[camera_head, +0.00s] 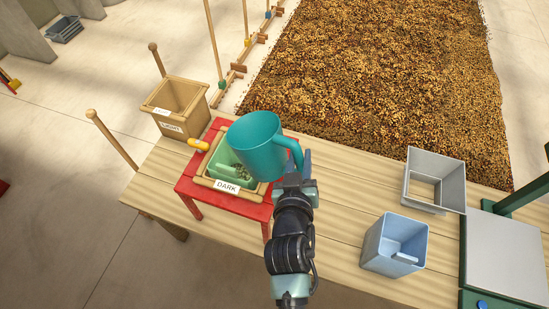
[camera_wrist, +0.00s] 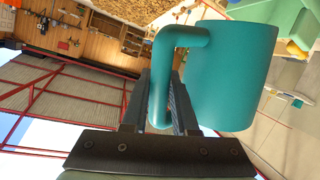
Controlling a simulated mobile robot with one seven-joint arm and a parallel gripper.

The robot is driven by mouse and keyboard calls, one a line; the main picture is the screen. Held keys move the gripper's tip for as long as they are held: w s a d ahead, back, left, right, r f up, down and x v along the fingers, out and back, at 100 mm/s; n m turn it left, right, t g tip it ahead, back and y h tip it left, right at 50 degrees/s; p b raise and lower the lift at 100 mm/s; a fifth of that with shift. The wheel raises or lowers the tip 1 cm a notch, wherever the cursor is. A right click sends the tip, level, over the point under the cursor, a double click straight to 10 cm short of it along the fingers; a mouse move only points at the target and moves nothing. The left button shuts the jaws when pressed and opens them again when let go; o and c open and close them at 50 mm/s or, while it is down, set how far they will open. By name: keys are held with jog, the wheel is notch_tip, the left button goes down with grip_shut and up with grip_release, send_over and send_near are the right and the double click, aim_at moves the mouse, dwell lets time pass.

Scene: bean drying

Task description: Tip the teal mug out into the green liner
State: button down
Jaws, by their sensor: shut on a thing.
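The teal mug (camera_head: 258,145) is held in the air above the right part of the green liner, tilted a little to the left in the head view. My gripper (camera_head: 292,168) is shut on its handle, which also shows between the fingers (camera_wrist: 163,100) in the wrist view. The mug's wall (camera_wrist: 232,75) fills the upper right there. The green liner (camera_head: 222,166) sits in a wooden frame labelled DARK (camera_head: 227,187) on a red stand (camera_head: 190,185). The mug hides part of the liner, and a few dark bits show in it. The mug's contents cannot be made out.
A wooden box labelled LIGHT (camera_head: 176,105) stands behind the red stand, with a yellow-handled item (camera_head: 198,145) nearby. A grey open frame (camera_head: 434,180), a blue bin (camera_head: 394,244) and a scale-like plate (camera_head: 508,258) stand to the right. The wooden table (camera_head: 345,235) is clear between.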

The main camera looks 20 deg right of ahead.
jog(key=shift+w+f+m+t+b, duration=0.1)
jog(key=shift+f+m+t+b, duration=0.3)
jog(key=shift+f+b, duration=0.8)
jog(key=shift+w+f+m+t+b, duration=0.1)
jog(key=shift+f+m+t+b, duration=0.35)
jog(key=shift+b, duration=1.3)
jog(key=shift+a+f+b, duration=0.1)
jog(key=shift+f+b, duration=0.05)
jog(key=shift+b, duration=0.15)
